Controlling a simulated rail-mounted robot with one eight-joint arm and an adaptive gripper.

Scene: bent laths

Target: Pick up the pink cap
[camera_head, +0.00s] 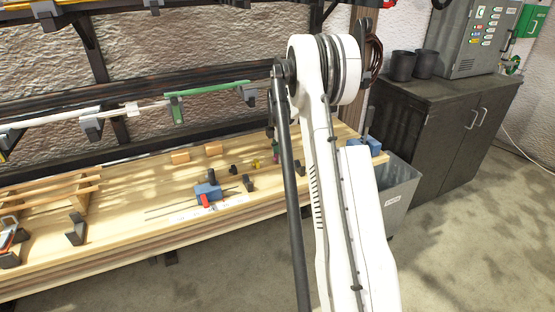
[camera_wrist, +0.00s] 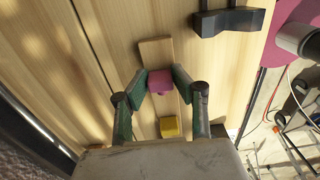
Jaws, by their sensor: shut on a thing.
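The pink cap (camera_wrist: 160,81) sits between the two green-padded fingertips of my gripper (camera_wrist: 158,80) in the wrist view. The fingers are shut on it from both sides. A small wooden block (camera_wrist: 156,52) lies just beyond it on the bench. I cannot tell whether the cap is clear of the bench surface. In the head view my white arm reaches over the bench, and the gripper and cap are mostly hidden beside and behind it.
A yellow piece (camera_wrist: 168,127) lies close behind the cap, nearer the palm. A black bracket (camera_wrist: 230,20) stands at the top right. The wooden bench (camera_head: 120,230) also holds a blue clamp-like tool (camera_head: 207,191) and wooden blocks (camera_head: 180,157). A grey bin (camera_head: 400,190) stands right of my arm.

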